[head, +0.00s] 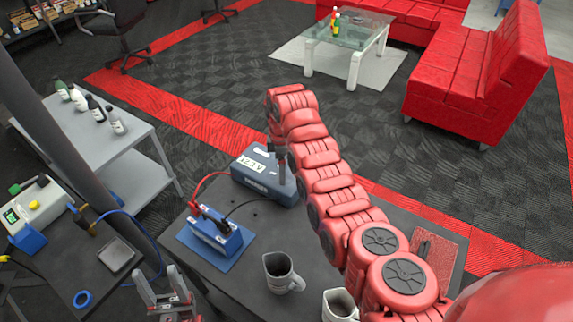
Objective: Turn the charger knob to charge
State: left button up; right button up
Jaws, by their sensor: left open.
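The charger (264,176) is a blue-grey box with a white label, standing at the back of the dark table. I cannot make out its knob. A red cable and a black cable run from it to a blue battery (216,236) on a blue mat. My left gripper (160,277) is low in the picture, open and empty, in front of the battery and well apart from the charger. My right arm reaches in from the right, with its far end above the charger. A dark part beside the charger may be its gripper, but its fingers are not clear.
Two mugs, one grey (279,270) and one pale (340,306), stand near the table's front. A red textured mat (437,250) lies to the right. A grey side table (92,125) with bottles and a bench with a green-screened device (38,207) are left.

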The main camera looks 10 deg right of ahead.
jog(key=shift+c, duration=0.2)
jog(key=shift+r, duration=0.1)
grip_shut()
